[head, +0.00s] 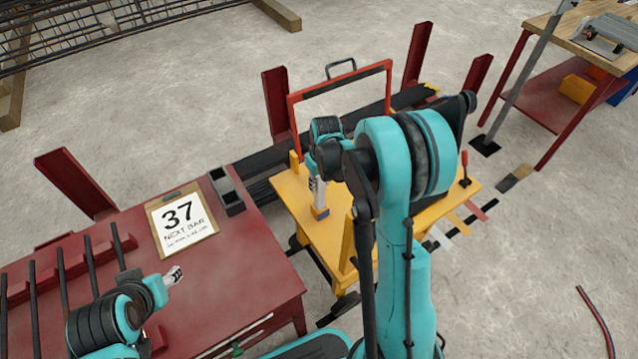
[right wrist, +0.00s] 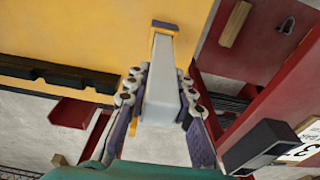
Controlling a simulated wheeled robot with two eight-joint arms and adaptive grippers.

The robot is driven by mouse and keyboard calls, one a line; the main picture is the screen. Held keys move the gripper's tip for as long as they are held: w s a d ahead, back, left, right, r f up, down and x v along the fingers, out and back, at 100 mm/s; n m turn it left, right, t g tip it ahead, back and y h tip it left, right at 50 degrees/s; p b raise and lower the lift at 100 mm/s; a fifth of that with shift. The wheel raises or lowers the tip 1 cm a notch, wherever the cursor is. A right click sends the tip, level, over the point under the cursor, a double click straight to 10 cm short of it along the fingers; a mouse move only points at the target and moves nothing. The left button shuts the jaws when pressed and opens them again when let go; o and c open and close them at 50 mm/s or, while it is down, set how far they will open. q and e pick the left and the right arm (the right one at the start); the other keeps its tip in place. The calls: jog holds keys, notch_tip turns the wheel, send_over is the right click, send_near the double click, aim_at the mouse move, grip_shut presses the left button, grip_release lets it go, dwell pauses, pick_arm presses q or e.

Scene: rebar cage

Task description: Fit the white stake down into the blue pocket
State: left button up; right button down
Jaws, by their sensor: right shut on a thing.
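The white stake (head: 320,197) stands roughly upright over the yellow cart, held by my right gripper (head: 317,183). In the right wrist view the pale stake (right wrist: 164,98) runs between the two fingers, which are shut on its sides. The small blue pocket (head: 320,212) is at the stake's lower end on the cart top; its blue edge also shows in the right wrist view (right wrist: 165,25). I cannot tell whether the stake's tip is inside the pocket or just above it. My left gripper (head: 174,276) is over the red table, and its jaw opening is unclear.
The yellow cart (head: 298,207) has a red hoop frame (head: 340,80) at its back. The red table (head: 245,265) holds a sign marked 37 (head: 182,224), a dark open box (head: 227,190) and several dark bars. My right arm hides the cart's middle.

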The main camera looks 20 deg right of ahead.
jog(key=shift+f, duration=0.25)
jog(key=c, duration=1.2)
grip_release()
jog(key=r, duration=0.4)
jog(key=s+r, duration=0.1)
jog(key=r, duration=0.7)
jog(key=shift+s+d, duration=0.1)
jog(key=shift+s, duration=0.15)
